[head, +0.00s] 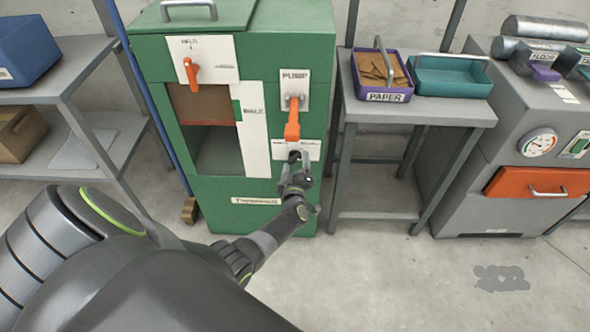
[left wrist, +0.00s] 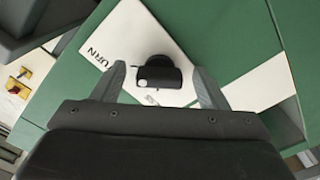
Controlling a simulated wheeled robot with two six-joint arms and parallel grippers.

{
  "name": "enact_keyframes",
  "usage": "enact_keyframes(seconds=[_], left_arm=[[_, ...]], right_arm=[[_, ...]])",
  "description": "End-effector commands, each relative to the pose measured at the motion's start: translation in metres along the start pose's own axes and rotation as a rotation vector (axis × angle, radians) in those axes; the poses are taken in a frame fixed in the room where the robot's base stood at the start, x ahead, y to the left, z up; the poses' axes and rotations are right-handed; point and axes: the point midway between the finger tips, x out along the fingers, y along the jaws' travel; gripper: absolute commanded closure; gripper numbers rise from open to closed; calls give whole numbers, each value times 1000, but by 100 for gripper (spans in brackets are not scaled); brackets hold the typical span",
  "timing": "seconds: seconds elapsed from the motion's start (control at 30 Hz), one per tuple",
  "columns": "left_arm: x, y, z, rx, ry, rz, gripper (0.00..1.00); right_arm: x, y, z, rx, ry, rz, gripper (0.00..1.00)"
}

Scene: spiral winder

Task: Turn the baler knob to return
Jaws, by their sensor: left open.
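The black baler knob (left wrist: 158,72) sits on a white plate (left wrist: 135,40) on the machine's green front. The plate's visible lettering ends in "URN" in the left wrist view. In the head view the white plate (head: 311,151) is below the orange pump lever (head: 293,122), and my gripper partly covers it. My left gripper (head: 296,170) is open in front of the plate. In the left wrist view its two fingers are on either side of the knob with gaps. I cannot tell how deep the knob is between them. My right gripper is not in view.
The green machine (head: 265,60) has another orange lever (head: 191,70) at upper left and an open chamber below it. A grey table (head: 420,110) on the right holds a purple paper tray (head: 384,97) and a teal tray (head: 450,90). Grey shelves (head: 75,60) stand left.

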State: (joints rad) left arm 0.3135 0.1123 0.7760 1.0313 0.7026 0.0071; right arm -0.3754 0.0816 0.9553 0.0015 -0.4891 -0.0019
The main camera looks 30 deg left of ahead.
Motion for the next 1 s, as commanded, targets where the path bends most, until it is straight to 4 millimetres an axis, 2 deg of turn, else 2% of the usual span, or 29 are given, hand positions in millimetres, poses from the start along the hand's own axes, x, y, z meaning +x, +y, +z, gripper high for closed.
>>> enact_keyframes(seconds=[0.07,0.17,0.5,0.7,0.83,1.0], left_arm=[[-10,0,0,0,-2,-2,33],[-28,1,-1,-1,-3,-3,33],[-111,0,0,-1,-2,-5,33],[-150,-1,0,-1,-2,-5,33],[-164,-1,1,0,-2,-3,33],[-171,0,0,1,-1,-1,33]], right_arm=[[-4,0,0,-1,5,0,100],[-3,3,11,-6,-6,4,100],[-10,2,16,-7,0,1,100],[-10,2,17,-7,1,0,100],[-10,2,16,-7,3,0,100],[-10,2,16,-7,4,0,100]])
